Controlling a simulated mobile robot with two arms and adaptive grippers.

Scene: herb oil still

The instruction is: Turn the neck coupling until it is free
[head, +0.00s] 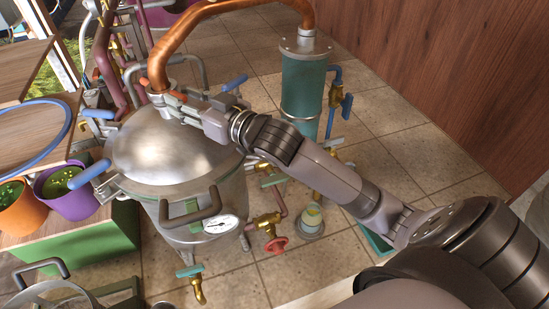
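The still pot (172,155) has a domed steel lid with a thick copper pipe (190,32) curving out of its top. The neck coupling (158,97) is at the foot of this pipe, where it meets the dome. My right gripper (172,103) reaches in from the right with its fingertips at the coupling. The fingers and the arm cover part of the coupling's right side. I cannot tell whether the fingers are closed on it or only beside it. My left gripper is not in view.
A green condenser cylinder (304,85) stands behind my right arm, with the copper pipe running to its top. Blue-handled clamps (90,173) stick out around the lid. A gauge (221,223) and a red valve (276,244) are at the front. Plant pots (68,192) stand left.

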